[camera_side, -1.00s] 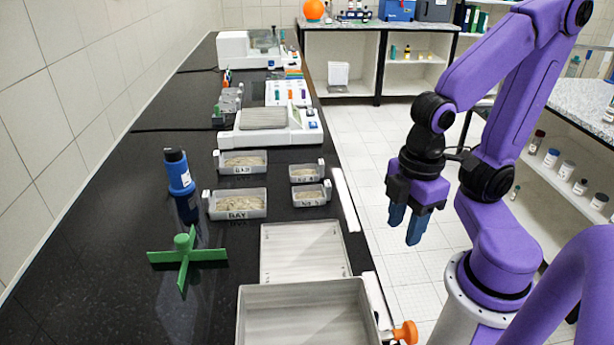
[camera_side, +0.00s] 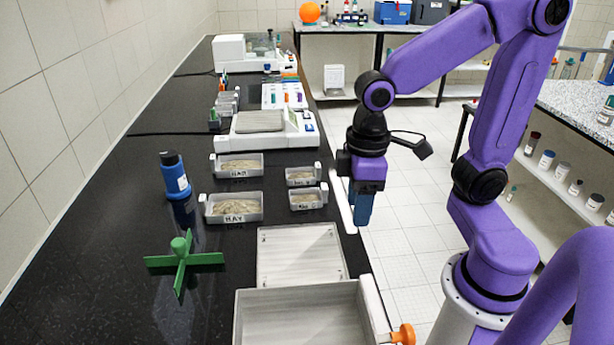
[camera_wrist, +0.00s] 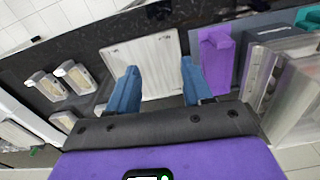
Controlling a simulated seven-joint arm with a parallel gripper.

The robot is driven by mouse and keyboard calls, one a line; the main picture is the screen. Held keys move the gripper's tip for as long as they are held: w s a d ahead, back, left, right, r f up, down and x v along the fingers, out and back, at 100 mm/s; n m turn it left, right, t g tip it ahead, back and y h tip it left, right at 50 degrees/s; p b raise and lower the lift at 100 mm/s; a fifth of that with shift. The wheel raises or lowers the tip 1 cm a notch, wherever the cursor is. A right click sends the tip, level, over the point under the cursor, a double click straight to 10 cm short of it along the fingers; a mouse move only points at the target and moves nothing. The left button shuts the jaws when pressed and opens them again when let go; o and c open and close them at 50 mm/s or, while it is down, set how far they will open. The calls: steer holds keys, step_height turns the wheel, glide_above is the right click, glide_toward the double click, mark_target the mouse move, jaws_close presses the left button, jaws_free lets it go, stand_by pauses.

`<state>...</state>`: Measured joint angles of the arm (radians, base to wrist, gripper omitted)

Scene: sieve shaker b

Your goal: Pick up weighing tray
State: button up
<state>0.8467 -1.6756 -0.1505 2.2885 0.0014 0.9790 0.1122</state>
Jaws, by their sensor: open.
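No tray is marked as the weighing tray, so I cannot tell which one it is. Several small pale trays with sandy contents and labels stand mid-bench, including a left rear one (camera_side: 238,166), a left front one (camera_side: 234,208), a right rear one (camera_side: 302,177) and a right front one (camera_side: 307,199). My gripper (camera_side: 361,212) points down, open and empty, to the right of the small trays by the bench edge. Its blue fingers show apart in the wrist view (camera_wrist: 159,85).
A flat grey-white tray (camera_side: 300,255) and a deeper box (camera_side: 300,318) with an orange knob (camera_side: 404,334) lie nearer the camera. A green cross (camera_side: 181,264) and blue bottle (camera_side: 176,178) stand at left. A white balance (camera_side: 262,123) stands behind the trays.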

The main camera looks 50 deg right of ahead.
steer(key=w+d+r+m, duration=0.15)
steer(key=w+m, duration=0.35)
steer(key=w, duration=0.5)
steer(key=m, duration=1.2)
glide_above(317, 165)
steer(key=f, duration=1.1)
steer(key=shift+d+f, duration=0.25)
steer(key=shift+f, duration=0.05)
steer(key=shift+a+f, duration=0.2)
steer(key=shift+f, duration=2.6)
jaws_close()
